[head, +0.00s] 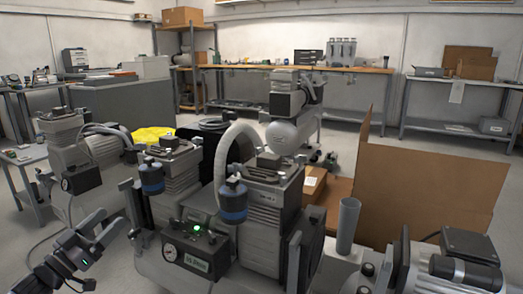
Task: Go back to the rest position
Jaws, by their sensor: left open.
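My left gripper (107,224) is at the lower left, with its two grey fingers spread apart and nothing seen between them. It is in front of and to the left of the near compressor (262,230), apart from it as far as I can tell. That compressor has ribbed grey cylinders, blue-black filters, a curved white hose and a control box (196,250) with a gauge and a lit green lamp. My right gripper does not show.
Another compressor (82,150) stands at the left, and one with a white tank (287,137) behind. An open cardboard box (430,190) is at the right, beside a grey upright tube (348,222). Workbenches (340,69) line the back wall. Some floor is clear behind.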

